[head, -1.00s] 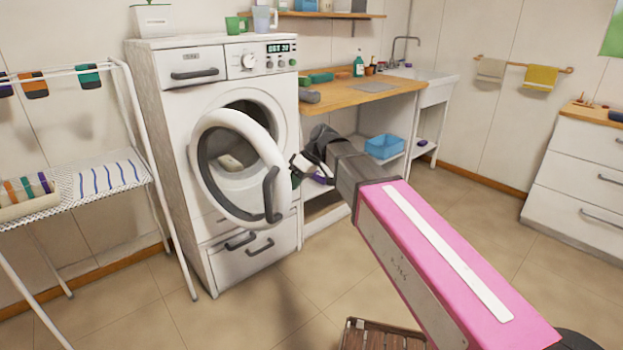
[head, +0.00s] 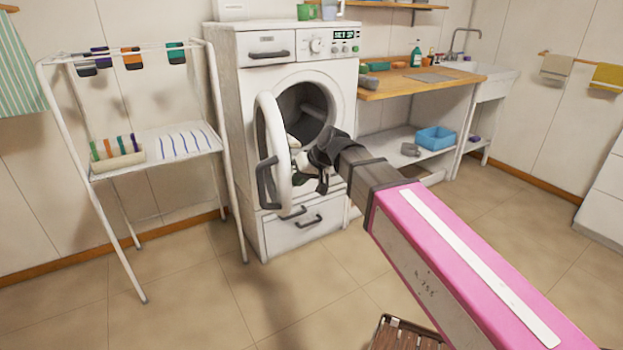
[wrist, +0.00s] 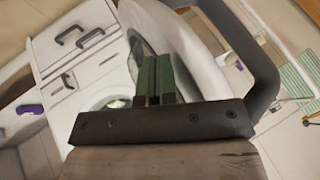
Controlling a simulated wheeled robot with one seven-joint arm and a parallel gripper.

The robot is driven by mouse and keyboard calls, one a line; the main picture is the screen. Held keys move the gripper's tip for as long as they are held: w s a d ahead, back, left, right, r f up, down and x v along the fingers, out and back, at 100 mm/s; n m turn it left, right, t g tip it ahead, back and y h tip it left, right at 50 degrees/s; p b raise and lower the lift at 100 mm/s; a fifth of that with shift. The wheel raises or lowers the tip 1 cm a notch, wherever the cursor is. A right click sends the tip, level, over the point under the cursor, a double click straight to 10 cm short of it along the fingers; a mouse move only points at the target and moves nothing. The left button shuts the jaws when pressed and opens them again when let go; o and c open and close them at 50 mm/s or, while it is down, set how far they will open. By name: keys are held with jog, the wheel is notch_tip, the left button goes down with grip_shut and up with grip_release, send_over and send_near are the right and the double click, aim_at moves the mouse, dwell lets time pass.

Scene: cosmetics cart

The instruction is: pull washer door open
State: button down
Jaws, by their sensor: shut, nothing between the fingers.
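The white washer (head: 232,110) stands in the middle of the head view. Its round door (head: 284,185) is swung well out to the left and shows nearly edge-on. The dark door handle (head: 266,187) is on the door's outer, left side. My gripper (head: 299,170) is on the inner side of the door, in front of the drum opening. In the wrist view its green fingers (wrist: 154,78) are together and empty, with the white door (wrist: 188,38) close behind them; contact cannot be told. The handle (wrist: 262,75) curves at the right there.
A drying rack (head: 180,145) stands left of the washer, with some floor between it and the door. A wooden counter (head: 400,88) with a blue basin (head: 436,138) below is at the right. A slatted wooden item (head: 405,335) is at the bottom edge.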

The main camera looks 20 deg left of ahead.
aim_at(286, 182)
jog(key=shift+s+a, duration=1.5)
jog(key=w+d+f+v, duration=0.1)
jog(key=d+v, duration=0.1)
jog(key=v, duration=1)
jog(key=shift+w+f, duration=0.2)
jog(key=shift+f, duration=0.1)
